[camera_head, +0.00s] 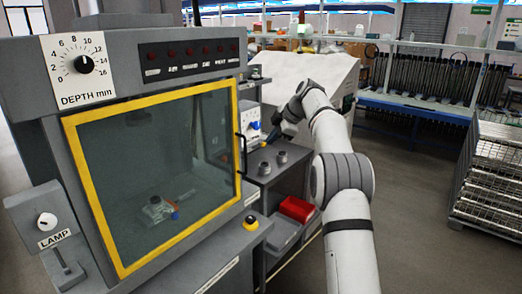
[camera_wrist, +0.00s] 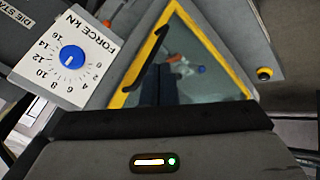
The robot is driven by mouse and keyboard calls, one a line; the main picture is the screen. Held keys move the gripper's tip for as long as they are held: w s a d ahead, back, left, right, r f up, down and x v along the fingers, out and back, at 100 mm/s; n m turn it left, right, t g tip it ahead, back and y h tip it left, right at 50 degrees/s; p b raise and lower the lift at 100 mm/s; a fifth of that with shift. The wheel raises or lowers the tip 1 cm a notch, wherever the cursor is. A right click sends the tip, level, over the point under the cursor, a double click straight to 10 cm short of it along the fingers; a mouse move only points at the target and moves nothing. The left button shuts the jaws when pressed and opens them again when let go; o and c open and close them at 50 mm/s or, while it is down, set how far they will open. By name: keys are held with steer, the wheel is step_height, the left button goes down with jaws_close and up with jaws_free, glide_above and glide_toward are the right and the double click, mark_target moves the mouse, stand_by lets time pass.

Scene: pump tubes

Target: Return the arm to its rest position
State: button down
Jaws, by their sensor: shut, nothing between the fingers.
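My arm (camera_head: 340,190) reaches forward from the lower right in the head view and bends down at its far end. My gripper (camera_head: 271,137) is small and dark there, near the side cabinet behind the yellow-framed machine. In the wrist view my gripper's fingers (camera_wrist: 159,84) show as dark shapes in front of the yellow-framed window, shut with nothing visible between them. The fingertips are hard to make out against the dark glass.
The machine's yellow-framed window (camera_head: 165,165) is closed, with a small part with blue and orange pieces (camera_head: 158,209) behind it. Grey cups (camera_head: 265,168) stand on the side cabinet, above a red bin (camera_head: 297,209). A wire rack (camera_head: 490,175) stands right, across open floor. The force dial (camera_wrist: 72,57) is at upper left.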

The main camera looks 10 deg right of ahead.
steer(key=s+r+m+g+h, duration=0.1)
steer(key=s+r+m+h, duration=0.25)
steer(key=s+m, duration=1.3)
steer(key=s+f, duration=0.4)
steer(key=s, duration=0.7)
steer(key=s+f+m+h, duration=0.1)
steer(key=s+f, duration=0.3)
steer(key=s, duration=0.8)
steer(key=s+d+f+m+h, duration=0.1)
steer(key=s+f, duration=0.4)
steer(key=s, duration=0.6)
steer(key=shift+s, duration=0.2)
steer(key=c, duration=2.2)
jaws_free()
steer(key=shift+r+m, duration=0.1)
steer(key=shift+m, duration=0.15)
